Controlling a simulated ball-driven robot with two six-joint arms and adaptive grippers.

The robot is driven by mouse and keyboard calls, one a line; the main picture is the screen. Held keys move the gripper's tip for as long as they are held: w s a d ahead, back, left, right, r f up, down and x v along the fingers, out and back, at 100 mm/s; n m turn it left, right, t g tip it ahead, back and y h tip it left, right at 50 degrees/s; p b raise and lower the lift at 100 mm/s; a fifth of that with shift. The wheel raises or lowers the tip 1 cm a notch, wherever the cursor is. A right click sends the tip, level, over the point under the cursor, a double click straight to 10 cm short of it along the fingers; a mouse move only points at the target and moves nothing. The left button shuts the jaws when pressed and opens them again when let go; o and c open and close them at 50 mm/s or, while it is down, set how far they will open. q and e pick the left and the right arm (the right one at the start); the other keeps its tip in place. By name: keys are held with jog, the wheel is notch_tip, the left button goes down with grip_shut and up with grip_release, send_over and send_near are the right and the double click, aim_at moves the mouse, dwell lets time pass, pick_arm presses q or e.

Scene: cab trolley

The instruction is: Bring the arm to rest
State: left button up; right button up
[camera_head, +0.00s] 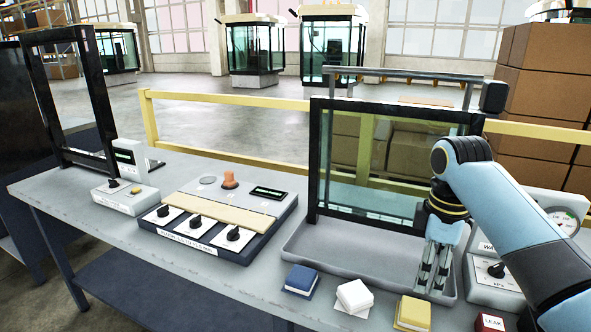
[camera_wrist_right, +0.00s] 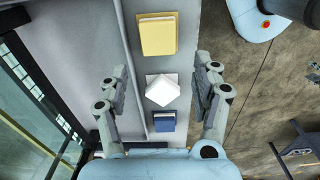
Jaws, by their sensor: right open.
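My right arm comes in from the right in the head view. Its right gripper (camera_head: 432,268) points down over the right part of the grey tray (camera_head: 340,262), in front of the glass pane (camera_head: 375,165). In the right wrist view the right gripper (camera_wrist_right: 163,85) has its two fingers wide apart with nothing between them that it holds. A white block (camera_wrist_right: 162,89), a blue block (camera_wrist_right: 164,121) and a yellow block (camera_wrist_right: 158,36) lie below, apart from the fingers. My left gripper does not show.
Along the table's front edge lie the blue block (camera_head: 301,280), white block (camera_head: 354,297), yellow block (camera_head: 413,313) and a red block (camera_head: 489,322). A control panel (camera_head: 216,215) and a switch box (camera_head: 125,195) stand to the left. A gauge box (camera_head: 492,278) stands right of the tray.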

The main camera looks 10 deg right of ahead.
jog(key=s+a+f+m+t, duration=0.25)
jog(key=s+m, duration=0.25)
jog(key=s, duration=0.9)
jog(key=s+r+m, duration=0.4)
jog(key=s+m, duration=0.1)
jog(key=s, duration=0.7)
jog(key=s+d+f+b, duration=0.1)
jog(key=s+f+b, duration=0.15)
jog(key=f, duration=1.45)
jog(key=s+d+f+b, duration=0.1)
jog(key=f+b, duration=0.2)
jog(key=f, duration=1.4)
pick_arm(q)
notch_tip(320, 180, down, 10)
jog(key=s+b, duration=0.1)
jog(key=b, duration=0.3)
pick_arm(e)
jog(key=s+f+m+g, duration=0.1)
jog(key=s+f, duration=1.5)
jog(key=f, duration=0.1)
jog(key=shift+s+d+f+g+h, duration=0.25)
jog(key=shift+d+g+h, duration=0.05)
jog(key=shift+g+h, duration=0.1)
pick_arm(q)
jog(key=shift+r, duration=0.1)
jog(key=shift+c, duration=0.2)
pick_arm(e)
jog(key=shift+s, duration=0.35)
jog(key=shift+c, duration=0.3)
